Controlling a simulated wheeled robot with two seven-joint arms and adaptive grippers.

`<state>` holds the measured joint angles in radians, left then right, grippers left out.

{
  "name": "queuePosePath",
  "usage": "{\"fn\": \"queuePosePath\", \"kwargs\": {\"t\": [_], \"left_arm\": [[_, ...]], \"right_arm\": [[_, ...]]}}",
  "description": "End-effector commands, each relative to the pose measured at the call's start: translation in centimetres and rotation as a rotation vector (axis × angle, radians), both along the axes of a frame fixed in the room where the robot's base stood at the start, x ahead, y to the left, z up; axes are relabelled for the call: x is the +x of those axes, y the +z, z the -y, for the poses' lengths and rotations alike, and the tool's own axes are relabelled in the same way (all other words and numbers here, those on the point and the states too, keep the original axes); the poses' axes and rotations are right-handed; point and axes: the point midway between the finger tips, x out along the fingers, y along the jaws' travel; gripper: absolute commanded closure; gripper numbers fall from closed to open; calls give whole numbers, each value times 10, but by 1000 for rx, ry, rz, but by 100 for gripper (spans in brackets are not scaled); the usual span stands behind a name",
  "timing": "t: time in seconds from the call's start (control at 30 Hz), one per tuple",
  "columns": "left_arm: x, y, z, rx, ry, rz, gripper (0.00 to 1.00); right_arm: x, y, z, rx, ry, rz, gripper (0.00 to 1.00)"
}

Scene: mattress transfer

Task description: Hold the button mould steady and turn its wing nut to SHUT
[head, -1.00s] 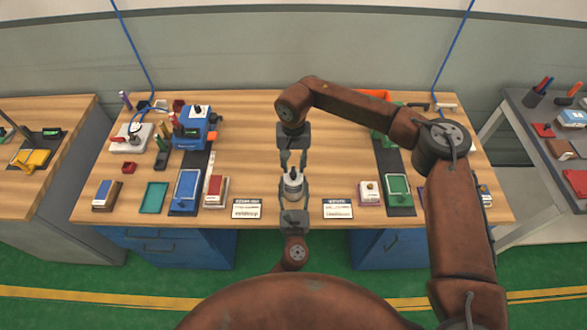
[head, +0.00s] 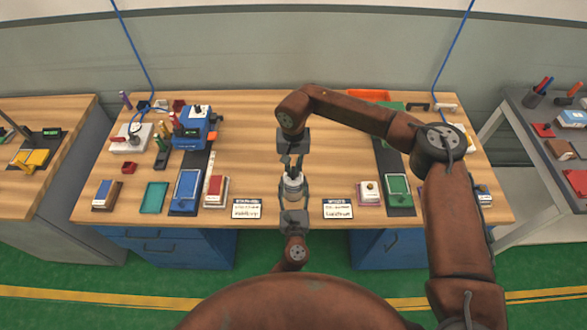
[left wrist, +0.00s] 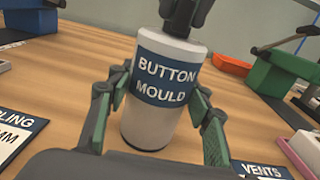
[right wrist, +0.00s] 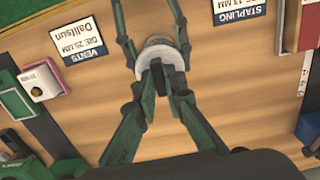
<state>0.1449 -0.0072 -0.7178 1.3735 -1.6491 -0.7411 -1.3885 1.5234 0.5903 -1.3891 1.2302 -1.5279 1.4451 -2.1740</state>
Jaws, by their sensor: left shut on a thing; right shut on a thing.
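The button mould (head: 292,187) is a white cylinder with a blue label reading BUTTON MOULD (left wrist: 165,80), standing upright on the bench. My left gripper (head: 293,195) is shut on its sides from the front; in the left wrist view its green-padded fingers (left wrist: 165,92) flank the body. My right gripper (head: 293,163) points straight down over the mould's top, its fingertips (right wrist: 160,76) close together around the wing nut. The fingers hide the nut, so its angle and any SHUT mark cannot be read. The mould's pale top rim (right wrist: 158,44) shows around them.
Two label cards, STAPLING (head: 247,209) and VENTS (head: 338,209), lie on either side near the bench's front edge. A blue machine (head: 193,130) stands back left; a green tray (head: 398,187) lies to the right. The wood around the mould is bare.

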Motion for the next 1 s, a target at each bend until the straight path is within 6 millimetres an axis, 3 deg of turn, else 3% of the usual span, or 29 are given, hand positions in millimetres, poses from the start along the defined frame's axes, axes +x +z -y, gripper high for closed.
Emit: {"fn": "queuePosePath", "kwargs": {"t": [0.53, 1.0], "left_arm": [[0, 2, 0, -1, 0, 3, 100], [0, 2, 0, -1, 0, 3, 100]], "right_arm": [[0, 0, 0, 0, -73, 0, 100], [0, 0, 0, 0, -461, 1, 100]]}}
